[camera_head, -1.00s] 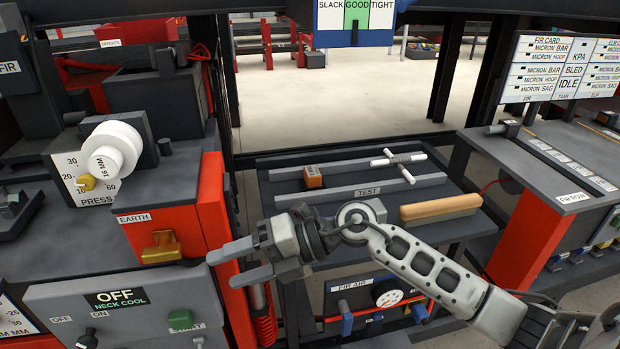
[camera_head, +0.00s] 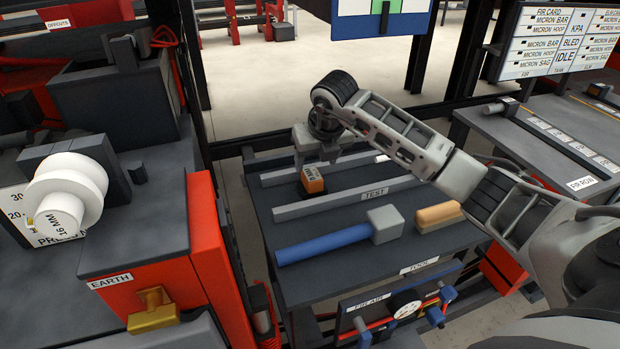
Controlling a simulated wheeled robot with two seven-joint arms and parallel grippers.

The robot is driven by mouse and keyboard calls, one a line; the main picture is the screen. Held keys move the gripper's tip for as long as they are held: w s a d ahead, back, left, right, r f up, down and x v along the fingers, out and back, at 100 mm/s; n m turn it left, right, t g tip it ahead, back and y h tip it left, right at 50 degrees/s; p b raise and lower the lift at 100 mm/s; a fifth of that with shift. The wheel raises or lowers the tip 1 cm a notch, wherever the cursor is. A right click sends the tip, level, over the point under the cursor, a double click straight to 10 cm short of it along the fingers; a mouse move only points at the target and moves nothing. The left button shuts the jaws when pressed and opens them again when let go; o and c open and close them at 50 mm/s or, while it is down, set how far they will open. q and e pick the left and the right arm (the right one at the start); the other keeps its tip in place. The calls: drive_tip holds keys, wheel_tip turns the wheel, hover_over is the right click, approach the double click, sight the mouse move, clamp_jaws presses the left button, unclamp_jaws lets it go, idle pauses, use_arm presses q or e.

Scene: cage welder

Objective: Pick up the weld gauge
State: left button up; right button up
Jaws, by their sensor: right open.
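A small orange block with a dark printed face (camera_head: 313,182), which looks like the weld gauge, lies on the dark tool table between two grey rails. Its print is too small to read. My right gripper (camera_head: 317,160) points down just above and behind the block in the picture, its fingers apart and nothing between them. I cannot tell whether the fingers reach down around the block. My left gripper is not in view.
A blue-handled hammer (camera_head: 322,244) and a wooden-backed piece (camera_head: 438,215) lie at the front of the table (camera_head: 345,279). A white rod (camera_head: 382,158) is mostly hidden behind my right arm. A red and grey machine (camera_head: 150,255) stands at left, a grey bench (camera_head: 540,150) at right.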

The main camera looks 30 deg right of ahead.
sight(312, 173)
drive_tip(key=x, duration=0.6)
drive_tip(key=shift+w+a+f+p, duration=0.1)
drive_tip(key=shift+w+f+p, duration=0.05)
drive_tip(key=shift+f+p, duration=0.25)
drive_tip(key=shift+c, duration=0.3)
drive_tip(key=shift+r, duration=0.1)
drive_tip(key=c, duration=1)
